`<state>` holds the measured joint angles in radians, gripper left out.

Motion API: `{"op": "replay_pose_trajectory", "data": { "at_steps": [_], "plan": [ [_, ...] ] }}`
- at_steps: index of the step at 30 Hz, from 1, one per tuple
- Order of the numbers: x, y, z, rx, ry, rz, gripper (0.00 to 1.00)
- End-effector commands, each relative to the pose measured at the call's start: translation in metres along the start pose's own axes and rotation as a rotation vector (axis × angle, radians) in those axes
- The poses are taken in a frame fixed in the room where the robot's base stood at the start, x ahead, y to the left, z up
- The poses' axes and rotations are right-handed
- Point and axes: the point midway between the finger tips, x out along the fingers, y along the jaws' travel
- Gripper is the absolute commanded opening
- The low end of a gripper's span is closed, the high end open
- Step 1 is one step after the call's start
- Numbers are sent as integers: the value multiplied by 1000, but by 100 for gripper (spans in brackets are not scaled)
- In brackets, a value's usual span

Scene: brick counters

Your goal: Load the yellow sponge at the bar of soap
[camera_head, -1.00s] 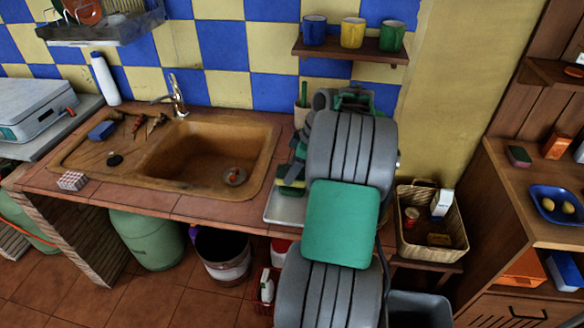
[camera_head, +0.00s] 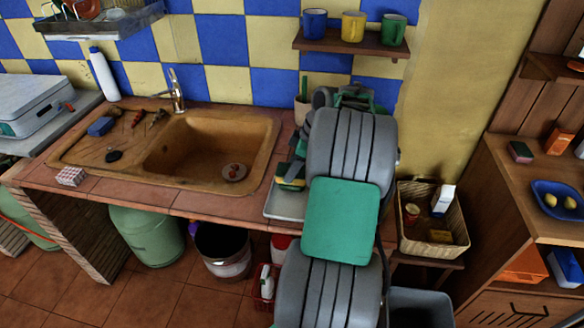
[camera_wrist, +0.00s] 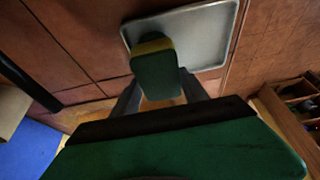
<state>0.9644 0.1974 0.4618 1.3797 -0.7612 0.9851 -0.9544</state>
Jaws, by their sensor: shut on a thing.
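The yellow sponge (camera_wrist: 153,46) has a green face and is held between the two fingers of my gripper (camera_wrist: 160,92). Its yellow edge (camera_head: 290,186) also shows in the head view, left of my arm. It is over the pale grey tray (camera_wrist: 210,48), which lies on the tiled counter; the tray's front part (camera_head: 284,208) shows in the head view. I cannot tell whether the sponge touches the tray. I cannot clearly identify a bar of soap; a blue block (camera_head: 100,126) lies on the sink's drainboard. My arm hides part of the counter.
The brown sink (camera_head: 200,152) is left of the tray. A cup with a green handle (camera_head: 302,104) stands behind. A wicker basket (camera_head: 408,198) with small goods is right of my arm. A shelf with mugs (camera_head: 350,46) hangs above.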

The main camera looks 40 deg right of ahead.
Motion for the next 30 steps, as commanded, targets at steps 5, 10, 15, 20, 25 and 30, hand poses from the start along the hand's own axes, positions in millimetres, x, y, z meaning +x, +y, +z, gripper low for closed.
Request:
{"op": "replay_pose_trajectory", "data": {
  "at_steps": [5, 10, 15, 20, 25, 30],
  "plan": [
    [3, 0, 1, 0, 0, 0, 19],
    [5, 0, 2, 0, 0, 0, 19],
    [6, 0, 3, 0, 0, 0, 19],
    [8, 0, 3, 0, 0, 0, 19],
    [8, 0, 3, 0, 0, 0, 19],
    [8, 0, 4, 0, 0, 0, 19]
  ]
}}
